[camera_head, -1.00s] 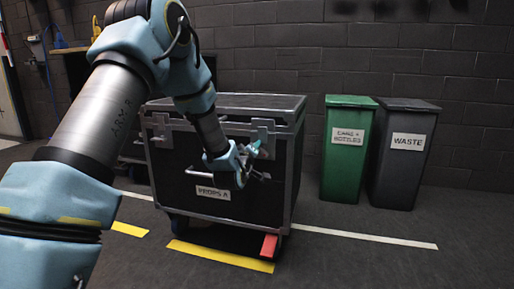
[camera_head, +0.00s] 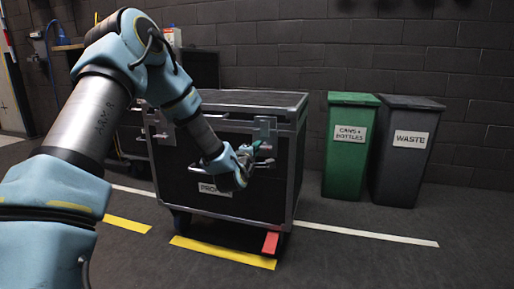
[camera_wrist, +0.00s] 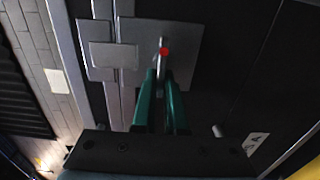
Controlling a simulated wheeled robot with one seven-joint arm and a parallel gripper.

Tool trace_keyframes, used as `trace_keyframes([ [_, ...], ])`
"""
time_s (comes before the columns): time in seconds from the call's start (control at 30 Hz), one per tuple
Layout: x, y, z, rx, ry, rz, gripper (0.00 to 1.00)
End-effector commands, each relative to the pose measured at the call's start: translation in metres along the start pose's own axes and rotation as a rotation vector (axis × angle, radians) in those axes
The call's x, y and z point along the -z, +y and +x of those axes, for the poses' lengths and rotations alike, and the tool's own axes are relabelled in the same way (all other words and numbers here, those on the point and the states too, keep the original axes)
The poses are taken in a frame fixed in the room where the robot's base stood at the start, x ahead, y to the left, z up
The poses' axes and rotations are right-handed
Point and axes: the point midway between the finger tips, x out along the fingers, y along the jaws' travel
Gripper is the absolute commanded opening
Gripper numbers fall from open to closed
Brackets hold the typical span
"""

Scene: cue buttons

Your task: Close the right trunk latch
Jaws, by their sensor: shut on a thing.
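The black trunk (camera_head: 225,178) with metal edges stands on the floor ahead, its lid down. Its right latch (camera_head: 265,128) is a metal plate on the upper right of the front face. My gripper (camera_head: 256,149) is at this latch. In the wrist view, the latch plate (camera_wrist: 185,45) fills the upper middle, with a thin upright lever (camera_wrist: 163,60) and a red dot by its top. The green fingers (camera_wrist: 160,85) are shut on the lever's lower end. The left latch (camera_head: 163,128) is on the front's upper left.
A green bin (camera_head: 348,150) and a grey bin (camera_head: 403,155) stand right of the trunk, against the brick wall. A red block (camera_head: 270,242) lies at the trunk's lower right corner. Yellow floor tape (camera_head: 222,252) runs in front. The floor at right is open.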

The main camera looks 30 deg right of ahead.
Motion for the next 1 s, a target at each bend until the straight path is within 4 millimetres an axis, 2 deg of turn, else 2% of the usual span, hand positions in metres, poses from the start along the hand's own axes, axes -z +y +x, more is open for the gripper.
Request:
trace_keyframes([
  [0.47, 0.0001, -0.0009, -0.0002, 0.001, 0.0, -0.016, 0.0],
  [0.5, 0.0001, -0.0009, -0.0002, 0.001, 0.0, -0.016, 0.11],
  [0.77, 0.0001, -0.0007, -0.0001, 0.001, 0.0, -0.015, 0.4],
  [1.0, 0.0, -0.0004, -0.0006, 0.001, 0.0, -0.014, 0.4],
])
